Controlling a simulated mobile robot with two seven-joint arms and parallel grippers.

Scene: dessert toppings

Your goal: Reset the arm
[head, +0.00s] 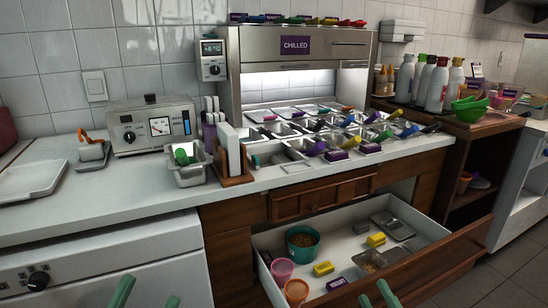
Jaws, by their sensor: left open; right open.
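My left gripper (147,297) shows at the bottom edge, left of centre, as two green fingertips spread apart. It is open and empty, in front of the white appliance. My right gripper (376,296) shows at the bottom edge, right of centre, as two green fingertips with a gap between them. It is open with nothing visible between the tips, and it overlaps the front of the open drawer (427,263) in the picture. The rest of both grippers and arms is cut off below the frame.
The drawer stands pulled out, holding a teal bowl (302,242), cups, yellow blocks and metal trays. The chilled counter (240,42) with several topping pans and coloured scoops stands behind. A white appliance (100,268) is at lower left. Open floor (490,288) shows at lower right.

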